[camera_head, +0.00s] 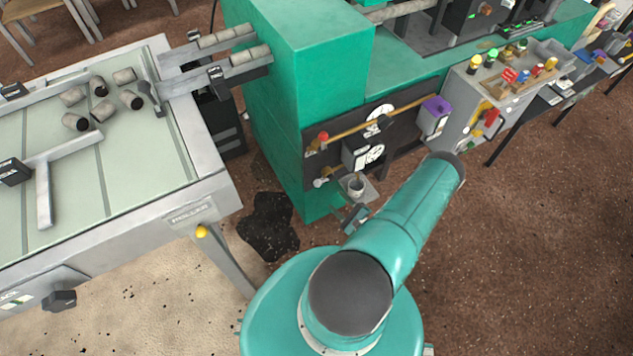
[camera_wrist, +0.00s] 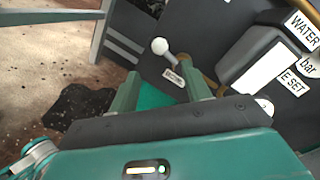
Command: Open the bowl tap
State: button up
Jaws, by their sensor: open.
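A lever with a pale round knob (camera_wrist: 160,46) sticks out from the dark panel in the wrist view, with a small label plate (camera_wrist: 174,77) just below it. It looks like the bowl tap. In the head view the pale knob (camera_head: 318,183) is low on the panel, left of a small grey bowl (camera_head: 356,185) on a bracket. My gripper (camera_wrist: 164,88) is open, its two fingers apart with nothing held between them. The knob appears beyond the fingertips, roughly between them in the picture, and not touched. In the head view my arm largely hides the gripper.
A dark wet patch (camera_head: 268,226) lies on the floor.

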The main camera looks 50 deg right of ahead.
aim_at(318, 182)
jog(key=w, duration=0.7)
jog(key=w+d, duration=0.1)
jog(key=w, duration=0.3)
jog(key=shift+w, duration=0.25)
jog(key=shift+c, duration=0.5)
grip_shut()
